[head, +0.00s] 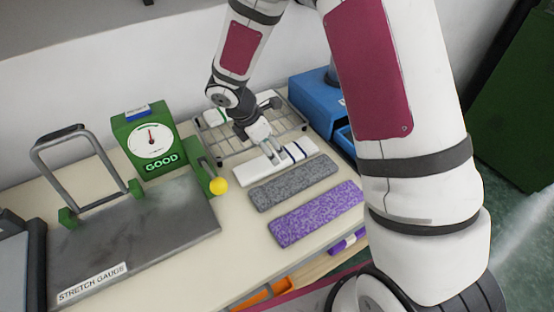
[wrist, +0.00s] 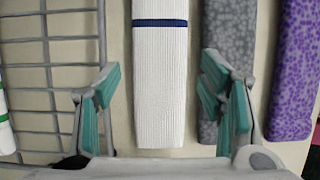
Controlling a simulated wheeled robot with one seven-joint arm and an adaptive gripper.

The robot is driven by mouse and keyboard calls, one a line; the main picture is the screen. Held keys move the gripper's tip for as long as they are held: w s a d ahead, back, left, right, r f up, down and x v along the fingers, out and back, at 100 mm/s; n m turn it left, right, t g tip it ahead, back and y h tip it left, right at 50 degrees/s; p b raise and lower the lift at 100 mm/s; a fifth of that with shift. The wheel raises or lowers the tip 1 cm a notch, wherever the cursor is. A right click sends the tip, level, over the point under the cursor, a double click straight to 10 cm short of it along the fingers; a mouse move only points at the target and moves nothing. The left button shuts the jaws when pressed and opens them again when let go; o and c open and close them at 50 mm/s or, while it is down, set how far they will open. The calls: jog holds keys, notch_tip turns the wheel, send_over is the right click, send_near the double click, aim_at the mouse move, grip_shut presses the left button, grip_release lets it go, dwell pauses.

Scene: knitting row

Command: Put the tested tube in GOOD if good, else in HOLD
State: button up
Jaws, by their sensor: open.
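A white ribbed tube with blue banding (head: 252,175) lies flat on the table between the wire rack and a grey tube; it fills the middle of the wrist view (wrist: 160,90). My gripper (head: 270,150) is over this tube. In the wrist view my gripper (wrist: 162,105) is open, one finger on each side of the tube, with gaps visible; I cannot tell its height above it. The green stretch gauge's dial (head: 152,140) has a lit GOOD sign (head: 162,162) below it. I see no label reading HOLD.
A grey speckled tube (head: 295,183) and a purple speckled tube (head: 317,213) lie nearby. The wire rack (head: 210,150) holds a white tube with green bands (wrist: 4,125). A blue bin (head: 312,97) stands behind right. The gauge's grey plate (head: 150,235) and yellow-knobbed lever (head: 218,186) are left.

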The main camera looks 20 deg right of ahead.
jog(key=shift+x, duration=2.75)
jog(key=shift+a, duration=0.1)
jog(key=shift+c, duration=0.3)
jog(key=c, duration=0.6)
jog(key=shift+r, duration=0.15)
